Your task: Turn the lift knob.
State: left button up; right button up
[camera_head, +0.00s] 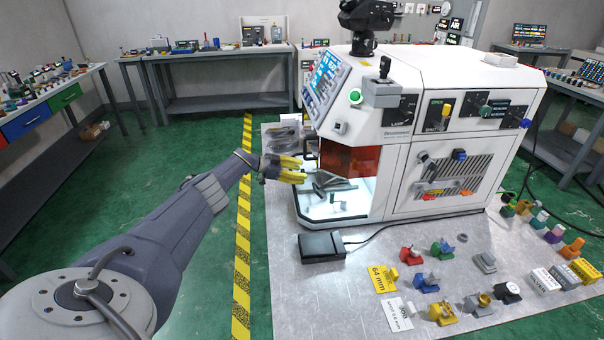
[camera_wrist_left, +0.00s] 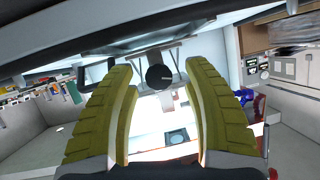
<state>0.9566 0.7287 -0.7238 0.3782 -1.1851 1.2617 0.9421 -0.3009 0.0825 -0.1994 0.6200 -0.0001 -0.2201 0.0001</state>
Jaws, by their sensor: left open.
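My left gripper (camera_head: 302,170) has yellow ribbed fingers. It is open and empty at the left front of the white machine (camera_head: 395,165), beside the opening below the orange window (camera_head: 350,160). In the left wrist view, a round black knob (camera_wrist_left: 159,77) shows between the fingertips, and the fingers appear apart from it. I cannot read a label there, so I cannot tell whether it is the lift knob. My right gripper is not in view.
A black box (camera_head: 322,247) with a cable lies in front of the machine. Several coloured parts, such as a red one (camera_head: 411,254), and labelled blocks stand on the metal table (camera_head: 300,295). A joystick box (camera_head: 381,92) sits on the machine's upper front. The table's near left is clear.

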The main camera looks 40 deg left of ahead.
pick_arm(q)
jog(key=shift+w+d+f, duration=0.15)
jog(key=shift+w+d, duration=0.15)
jog(key=shift+w, duration=0.05)
jog(key=shift+d, duration=0.1)
grip_shut()
dwell(0.5)
